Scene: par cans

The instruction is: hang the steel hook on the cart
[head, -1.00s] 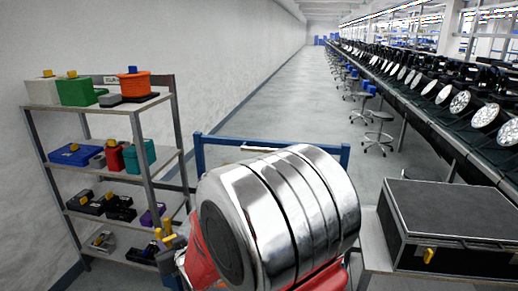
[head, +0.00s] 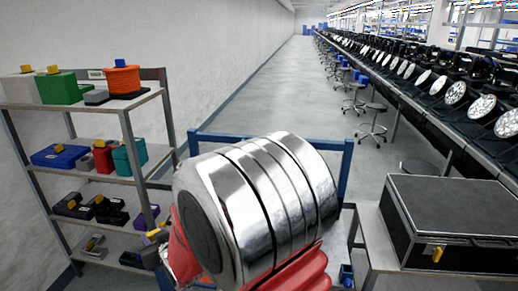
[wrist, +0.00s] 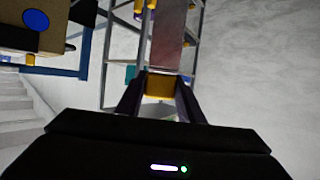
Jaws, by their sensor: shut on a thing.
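In the wrist view my gripper (wrist: 160,98) is shut on a yellow grip block (wrist: 160,84). A flat grey-red shiny piece (wrist: 167,42) shows beyond the block and looks like part of the steel hook; its hooked end cannot be made out. In the head view my chrome arm link hides the gripper and what it holds. The cart's blue frame (head: 345,172) stands behind my arm, its middle partly covered. The blue frame also shows at the upper left of the wrist view (wrist: 84,55), apart from the gripper.
A grey shelf rack (head: 148,188) with several yellow-tabbed objects stands at the left by the wall. A black case (head: 455,215) lies on a table at the right. The aisle floor (head: 270,90) beyond is clear.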

